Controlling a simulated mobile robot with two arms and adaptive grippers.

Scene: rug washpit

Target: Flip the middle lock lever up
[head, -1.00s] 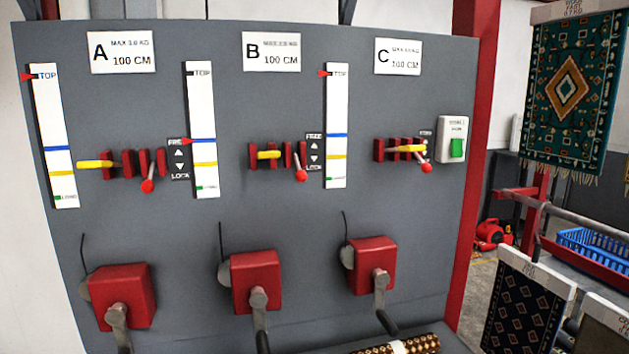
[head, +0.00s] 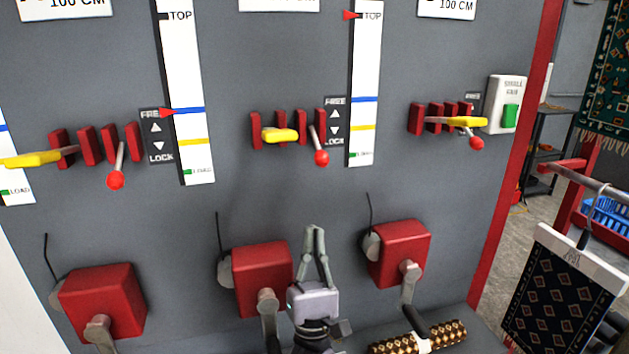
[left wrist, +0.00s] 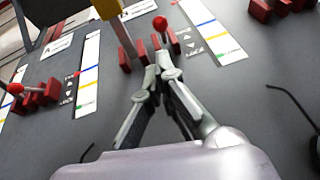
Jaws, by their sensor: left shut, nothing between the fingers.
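The middle lock lever (head: 321,157) is a thin grey rod with a red ball, on the grey panel at station B. It hangs down beside the FREE/LOCK label (head: 335,121), its ball near the LOCK end. It also shows in the left wrist view (left wrist: 160,23), just beyond my fingertips. My left gripper (head: 316,230) is shut and empty, fingers pointing up. In the head view its tips appear below the ball, with a gap between them. In the left wrist view the fingertips (left wrist: 165,60) meet. My right gripper is not in view.
A yellow handle (head: 280,135) sits among the red blocks left of the lever. Red winch boxes (head: 262,275) with cranks stand below. The left lock lever (head: 116,179) and right lock lever (head: 477,143) also hang down. A patterned roll (head: 450,335) lies at lower right.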

